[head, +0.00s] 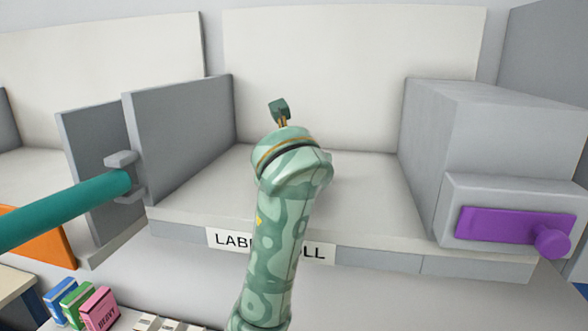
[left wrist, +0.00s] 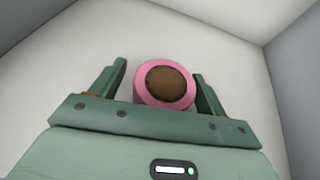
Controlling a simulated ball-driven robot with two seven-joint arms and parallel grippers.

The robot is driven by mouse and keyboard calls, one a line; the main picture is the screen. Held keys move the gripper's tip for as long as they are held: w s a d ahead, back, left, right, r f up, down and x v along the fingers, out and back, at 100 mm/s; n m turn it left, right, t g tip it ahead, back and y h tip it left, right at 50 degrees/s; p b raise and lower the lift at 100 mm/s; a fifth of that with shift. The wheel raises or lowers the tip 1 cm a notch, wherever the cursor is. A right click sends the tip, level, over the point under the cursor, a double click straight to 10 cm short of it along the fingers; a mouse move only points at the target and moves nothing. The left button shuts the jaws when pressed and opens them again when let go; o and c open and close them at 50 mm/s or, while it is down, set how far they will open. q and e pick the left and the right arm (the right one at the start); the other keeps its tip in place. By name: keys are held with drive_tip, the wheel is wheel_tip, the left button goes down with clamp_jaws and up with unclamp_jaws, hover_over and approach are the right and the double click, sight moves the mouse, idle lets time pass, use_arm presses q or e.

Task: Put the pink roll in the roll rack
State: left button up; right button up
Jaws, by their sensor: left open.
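The pink roll (left wrist: 143,96), with a brown core, shows in the left wrist view between the two fingers of my left gripper (left wrist: 160,80). The fingers are open, one on each side of the roll, with a gap visible at least on the left. In the head view my left gripper (head: 280,110) is mostly hidden behind its own wrist, inside the bay labelled as label roll (head: 355,180). The roll is hidden there. My right gripper is not in view. I cannot make out a roll rack for certain.
Grey dividers (head: 185,115) stand left of the bay; a teal bar (head: 70,208) ends at a grey bracket (head: 122,160) there. A grey box (head: 500,130) with a purple drawer front (head: 500,224) bounds the right. Small boxes (head: 100,308) lie at lower left.

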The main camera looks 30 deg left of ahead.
use_arm(q)
drive_tip(key=b+v, duration=0.1)
drive_tip(key=v, duration=0.4)
drive_tip(key=shift+s, duration=0.15)
drive_tip(key=v, duration=0.6)
drive_tip(key=shift+d+r, duration=0.15)
drive_tip(key=shift+s, duration=0.4)
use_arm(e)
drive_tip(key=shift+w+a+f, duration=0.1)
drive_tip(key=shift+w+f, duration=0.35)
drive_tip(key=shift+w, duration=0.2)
